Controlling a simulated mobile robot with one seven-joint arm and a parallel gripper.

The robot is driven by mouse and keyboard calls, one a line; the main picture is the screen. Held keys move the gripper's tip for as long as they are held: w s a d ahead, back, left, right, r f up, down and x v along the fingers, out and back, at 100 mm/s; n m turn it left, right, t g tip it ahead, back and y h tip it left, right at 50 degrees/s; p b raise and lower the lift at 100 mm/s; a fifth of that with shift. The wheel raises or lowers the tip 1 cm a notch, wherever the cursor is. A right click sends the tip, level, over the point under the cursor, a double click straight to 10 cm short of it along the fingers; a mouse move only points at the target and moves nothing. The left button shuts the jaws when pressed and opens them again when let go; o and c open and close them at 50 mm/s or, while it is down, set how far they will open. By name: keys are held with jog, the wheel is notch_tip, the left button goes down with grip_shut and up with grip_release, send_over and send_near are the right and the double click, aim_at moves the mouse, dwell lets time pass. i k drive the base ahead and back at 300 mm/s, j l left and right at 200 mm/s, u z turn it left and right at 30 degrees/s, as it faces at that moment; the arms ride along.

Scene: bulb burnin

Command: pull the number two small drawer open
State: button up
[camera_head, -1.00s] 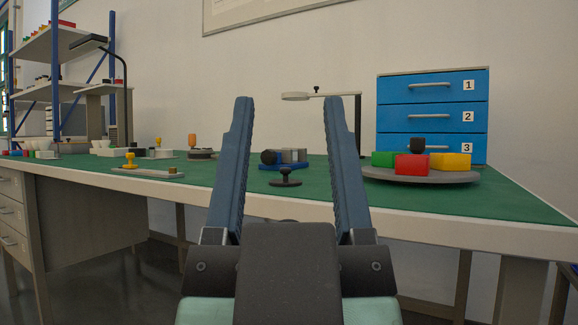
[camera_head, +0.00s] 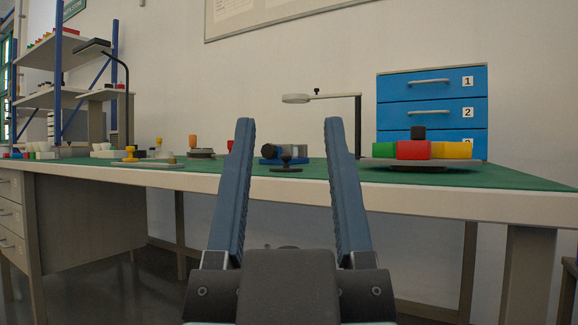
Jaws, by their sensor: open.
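A blue cabinet of small drawers (camera_head: 400,90) stands at the right rear of the green-topped bench. Its number two drawer (camera_head: 400,115) is the middle one, shut, with a pale bar handle (camera_head: 432,112) and a "2" label. Drawer one (camera_head: 400,85) above it is also shut. Drawer three (camera_head: 464,138) is largely hidden behind coloured blocks. My gripper (camera_head: 288,124) is open and empty in the middle of the view, in front of the bench. It is to the left of the cabinet and well short of it.
A round turntable (camera_head: 375,163) with red, green and yellow blocks (camera_head: 413,150) stands before the cabinet. A lamp-like stand (camera_head: 357,125) is left of the cabinet. The bench's front edge (camera_head: 420,203) lies ahead.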

aim_at(464, 114)
jog(key=l+u, duration=0.5)
jog(key=l, duration=0.8)
jog(key=k, duration=0.05)
